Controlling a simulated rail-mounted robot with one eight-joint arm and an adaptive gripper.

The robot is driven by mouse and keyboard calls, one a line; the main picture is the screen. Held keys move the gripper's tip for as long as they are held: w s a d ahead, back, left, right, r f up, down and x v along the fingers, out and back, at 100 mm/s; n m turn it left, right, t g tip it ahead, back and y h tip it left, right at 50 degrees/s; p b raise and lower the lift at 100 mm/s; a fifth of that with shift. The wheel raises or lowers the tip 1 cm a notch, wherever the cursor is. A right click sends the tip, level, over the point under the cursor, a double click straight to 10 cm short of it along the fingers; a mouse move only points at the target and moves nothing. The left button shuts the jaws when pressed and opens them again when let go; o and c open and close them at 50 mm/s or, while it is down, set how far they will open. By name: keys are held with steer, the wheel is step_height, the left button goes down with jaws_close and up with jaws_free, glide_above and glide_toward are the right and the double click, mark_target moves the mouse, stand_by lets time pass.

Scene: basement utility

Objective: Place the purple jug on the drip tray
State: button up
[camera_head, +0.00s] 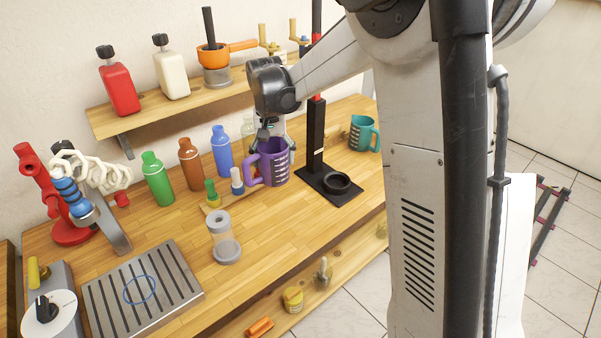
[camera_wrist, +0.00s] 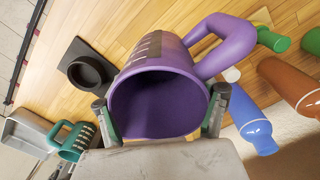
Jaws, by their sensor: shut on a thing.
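The purple jug (camera_head: 273,168) is upright near the middle of the workbench, its handle toward the left in the head view. My gripper (camera_head: 268,140) is above it and shut on it near the rim; in the wrist view its two fingers sit on opposite sides of the jug's open mouth (camera_wrist: 158,105). I cannot tell how far the jug's base is above the wood. The drip tray (camera_head: 128,274) is a slatted metal plate with a blue ring marked on it, at the lower left of the bench. It looks clear and is well apart from the jug.
Green (camera_head: 156,183), brown (camera_head: 190,165) and blue (camera_head: 222,152) bottles line the back. A black stand (camera_head: 325,180) and teal jug (camera_head: 363,135) are right. A metal arm (camera_head: 108,230) stands behind the tray.

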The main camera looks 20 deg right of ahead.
mark_target(276, 172)
steer(key=f, duration=0.5)
steer(key=shift+d, duration=0.25)
steer(key=shift+f+p, duration=0.35)
steer(key=shift+f, duration=2.05)
steer(key=shift+f, duration=0.15)
steer(key=o, duration=1.6)
